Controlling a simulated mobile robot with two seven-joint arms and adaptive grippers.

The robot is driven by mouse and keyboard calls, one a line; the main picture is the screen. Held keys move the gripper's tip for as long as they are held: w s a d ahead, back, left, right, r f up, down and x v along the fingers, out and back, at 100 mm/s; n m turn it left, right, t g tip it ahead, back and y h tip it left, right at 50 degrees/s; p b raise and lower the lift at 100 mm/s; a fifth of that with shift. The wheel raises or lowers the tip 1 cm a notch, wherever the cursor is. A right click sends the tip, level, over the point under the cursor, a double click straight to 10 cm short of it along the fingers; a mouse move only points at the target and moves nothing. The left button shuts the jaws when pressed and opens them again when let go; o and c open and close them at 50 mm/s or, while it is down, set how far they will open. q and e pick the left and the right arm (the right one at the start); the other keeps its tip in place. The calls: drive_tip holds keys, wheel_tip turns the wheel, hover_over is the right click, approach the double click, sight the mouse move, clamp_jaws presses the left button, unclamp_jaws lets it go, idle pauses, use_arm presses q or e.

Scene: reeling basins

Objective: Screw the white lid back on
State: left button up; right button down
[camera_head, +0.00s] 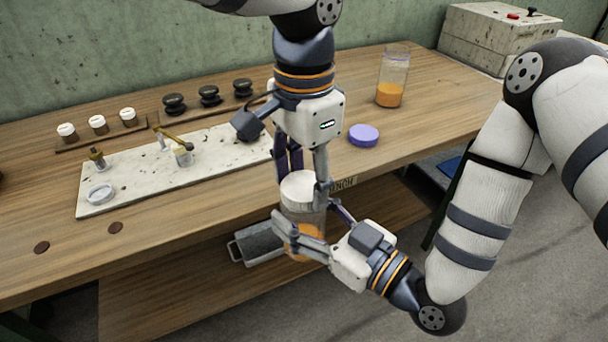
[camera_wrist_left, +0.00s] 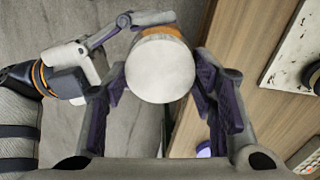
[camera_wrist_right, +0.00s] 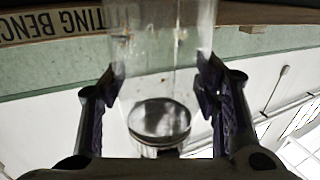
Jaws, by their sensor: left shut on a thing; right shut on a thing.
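The white lid (camera_head: 299,184) sits on top of a clear jar (camera_head: 309,219) with orange contents, held upright in front of the bench edge. My left gripper (camera_head: 302,186) points down and is shut on the lid from above. In the left wrist view the lid (camera_wrist_left: 160,70) is a round white disc between the fingers (camera_wrist_left: 159,80). My right gripper (camera_head: 307,226) comes in from the right and is shut on the jar body. In the right wrist view the clear jar (camera_wrist_right: 160,60) stands between its fingers. Whether the lid is tight cannot be told.
On the wooden bench (camera_head: 430,105) are a purple lid (camera_head: 363,135) and an open jar of orange powder (camera_head: 390,90). A pale stone slab (camera_head: 130,180) with small brass tools lies at left. Racks of white-capped jars and black knobs stand behind. A metal tray (camera_head: 258,245) sits below.

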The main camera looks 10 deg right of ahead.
use_arm(q)
drive_tip(key=o, duration=1.4)
drive_tip(key=shift+c, duration=0.2)
wheel_tip(320, 180, up, 12)
